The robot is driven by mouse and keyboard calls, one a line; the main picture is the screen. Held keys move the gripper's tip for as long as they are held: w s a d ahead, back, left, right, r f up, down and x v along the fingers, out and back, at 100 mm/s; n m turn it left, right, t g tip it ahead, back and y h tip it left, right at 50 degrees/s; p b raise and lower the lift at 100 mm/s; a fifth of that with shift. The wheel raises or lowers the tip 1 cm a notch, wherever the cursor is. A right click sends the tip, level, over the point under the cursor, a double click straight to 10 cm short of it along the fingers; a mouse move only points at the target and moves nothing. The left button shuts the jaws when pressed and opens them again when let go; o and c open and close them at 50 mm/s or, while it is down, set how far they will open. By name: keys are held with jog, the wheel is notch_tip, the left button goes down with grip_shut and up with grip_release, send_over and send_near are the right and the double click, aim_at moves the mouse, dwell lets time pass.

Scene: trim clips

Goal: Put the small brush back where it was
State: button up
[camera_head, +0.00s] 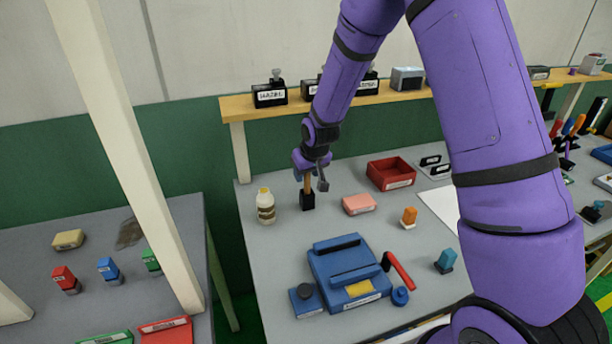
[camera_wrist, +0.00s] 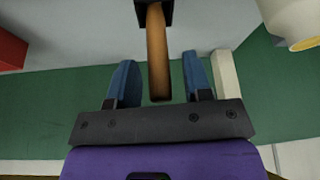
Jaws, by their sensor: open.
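The small brush (camera_head: 307,188) stands upright on the grey bench, with a wooden handle and a black block at its lower end. I cannot tell if that block is bristles or a holder. In the wrist view the brush handle (camera_wrist: 157,55) lies between the two blue fingers, with a gap on each side. My gripper (camera_head: 310,177) is open above the black block, around the top of the handle. It also shows in the wrist view (camera_wrist: 158,78). Where the brush stood before is not shown.
A white bottle (camera_head: 265,205) stands close on the left. A pink block (camera_head: 359,204) and a red bin (camera_head: 391,174) are on the right. A blue fixture (camera_head: 345,265) is in front. A wooden shelf (camera_head: 240,106) runs behind, carrying black boxes.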

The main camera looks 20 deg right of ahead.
jog(key=s+d+f+v, duration=0.1)
jog(key=s+v, duration=0.2)
jog(key=v, duration=1.2)
jog(key=s+d+f+v, duration=0.1)
jog(key=s+f+v, duration=0.15)
jog(key=v, duration=1.25)
jog(key=s+d+r+m, duration=0.1)
jog(key=s+r, duration=0.2)
jog(key=s, duration=0.7)
jog(key=s+d+r, duration=0.2)
jog(key=s+r, duration=0.1)
jog(key=s, duration=0.7)
jog(key=shift+r+m+t+h, duration=0.3)
jog(key=shift+m+h, duration=0.1)
